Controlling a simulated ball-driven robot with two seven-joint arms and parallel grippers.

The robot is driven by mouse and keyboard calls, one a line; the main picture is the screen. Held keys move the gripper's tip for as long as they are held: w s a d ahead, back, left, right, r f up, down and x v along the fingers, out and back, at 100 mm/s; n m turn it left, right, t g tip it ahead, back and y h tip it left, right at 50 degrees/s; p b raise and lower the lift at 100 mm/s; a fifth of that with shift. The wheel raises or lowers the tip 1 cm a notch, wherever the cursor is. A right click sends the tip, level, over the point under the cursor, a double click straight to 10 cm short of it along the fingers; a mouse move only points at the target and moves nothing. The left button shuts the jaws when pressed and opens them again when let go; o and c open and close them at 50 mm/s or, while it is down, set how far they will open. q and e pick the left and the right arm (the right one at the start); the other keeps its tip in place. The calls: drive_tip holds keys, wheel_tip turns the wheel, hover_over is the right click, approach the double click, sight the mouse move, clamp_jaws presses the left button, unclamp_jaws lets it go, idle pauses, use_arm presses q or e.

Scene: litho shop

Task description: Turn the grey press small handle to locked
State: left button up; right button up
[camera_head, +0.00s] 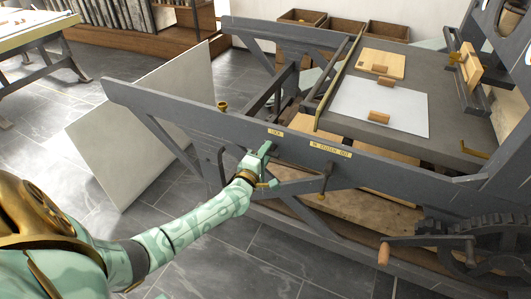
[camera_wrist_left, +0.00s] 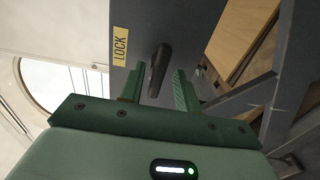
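The grey press (camera_head: 190,122) has a side rail with a yellow LOCK label (camera_head: 275,132). The label also shows in the left wrist view (camera_wrist_left: 120,46). Just beside it is the small dark handle (camera_wrist_left: 160,66), which stands out from the rail and leans slightly. My left gripper (camera_head: 265,150) is at the rail just below the label. In the left wrist view the gripper (camera_wrist_left: 160,82) is open, with one green finger on each side of the handle and a visible gap to each. In the head view the gripper mostly hides the handle. My right gripper is not in view.
A second yellow label (camera_head: 330,150) and a dark lever (camera_head: 325,180) are to the right on the rail. A crank with a wooden grip (camera_head: 384,254) is at lower right. A pale board (camera_head: 140,130) leans behind my arm. Paper (camera_head: 380,105) lies on the press bed.

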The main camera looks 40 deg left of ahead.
use_arm(q)
drive_tip(key=shift+s+r, duration=0.1)
drive_tip(key=p+v, duration=0.5)
drive_tip(key=v, duration=1.1)
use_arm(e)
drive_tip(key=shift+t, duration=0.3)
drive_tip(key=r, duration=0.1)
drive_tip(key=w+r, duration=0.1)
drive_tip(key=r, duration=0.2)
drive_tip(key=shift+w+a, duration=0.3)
